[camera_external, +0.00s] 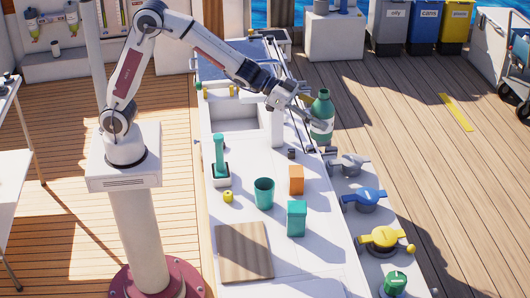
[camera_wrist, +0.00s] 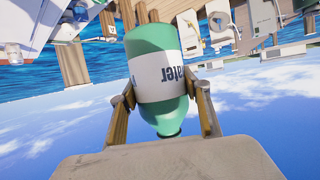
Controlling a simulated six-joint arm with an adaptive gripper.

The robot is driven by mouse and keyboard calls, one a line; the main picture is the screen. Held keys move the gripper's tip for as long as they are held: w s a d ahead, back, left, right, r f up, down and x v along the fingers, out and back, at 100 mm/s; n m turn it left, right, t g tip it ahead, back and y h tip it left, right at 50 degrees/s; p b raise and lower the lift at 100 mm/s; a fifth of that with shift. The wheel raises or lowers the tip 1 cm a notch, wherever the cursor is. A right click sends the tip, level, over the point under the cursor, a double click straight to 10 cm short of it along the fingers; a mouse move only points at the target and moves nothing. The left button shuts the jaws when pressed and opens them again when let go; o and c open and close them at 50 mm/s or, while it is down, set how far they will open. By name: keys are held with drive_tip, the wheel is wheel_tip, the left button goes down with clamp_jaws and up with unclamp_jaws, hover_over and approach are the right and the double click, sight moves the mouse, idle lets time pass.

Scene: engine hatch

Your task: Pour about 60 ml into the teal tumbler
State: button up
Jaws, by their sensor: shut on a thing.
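The teal tumbler (camera_external: 264,193) stands upright on the white counter, left of an orange block. My gripper (camera_external: 313,108) is shut on a green bottle (camera_external: 322,112) with a white label, over the counter's far right edge. In the wrist view my two fingers hold the bottle (camera_wrist: 161,75) from either side; the label reads "water" upside down. In the external view the bottle looks roughly upright. The bottle is well up and right of the tumbler in the picture. The tumbler does not show in the wrist view, and its inside is too small to read.
Near the tumbler are the orange block (camera_external: 296,180), a teal box (camera_external: 297,218), a yellow object (camera_external: 228,197), a teal-handled item in a holder (camera_external: 220,160) and a wooden board (camera_external: 243,251). A sink (camera_external: 232,116) lies behind. Valves with coloured handles (camera_external: 364,199) line the right side.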

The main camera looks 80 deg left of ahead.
sight(324, 135)
drive_tip(key=shift+w+d+r+m+g+h, duration=0.2)
drive_tip(key=shift+d+m+g+h, duration=0.15)
drive_tip(key=shift+m+h, duration=0.3)
drive_tip(key=shift+d+f+h, duration=0.15)
drive_tip(key=shift+d+h, duration=0.05)
drive_tip(key=shift+h, duration=0.05)
drive_tip(key=shift+d+f+m+g+h, duration=0.1)
drive_tip(key=shift+f+m+g+h, duration=0.05)
drive_tip(key=shift+m+g+h, duration=0.35)
drive_tip(key=shift+s+d+f+m+g+h, duration=0.1)
drive_tip(key=shift+s+f+m+g+h, duration=0.1)
drive_tip(key=shift+f+m+g, duration=0.15)
drive_tip(key=shift+s+d+f+m+g+h, duration=0.1)
drive_tip(key=shift+f+m+g+h, duration=0.1)
drive_tip(key=shift+f+m, duration=0.2)
drive_tip(key=shift+s+a+f+m+g+h, duration=0.1)
drive_tip(key=shift+s+f+m+g+h, duration=0.2)
drive_tip(key=shift+f, duration=0.2)
drive_tip(key=shift+s+a+f+m+g+h, duration=0.1)
drive_tip(key=shift+s+f+m+g+h, duration=0.15)
drive_tip(key=shift+f+m, duration=0.2)
drive_tip(key=s+a+f+m+g+h, duration=0.2)
drive_tip(key=s+a+f+m+g, duration=0.3)
drive_tip(key=f, duration=0.4)
drive_tip(key=shift+s+a+g, duration=0.55)
drive_tip(key=shift+s, duration=0.3)
drive_tip(key=shift+f, duration=0.15)
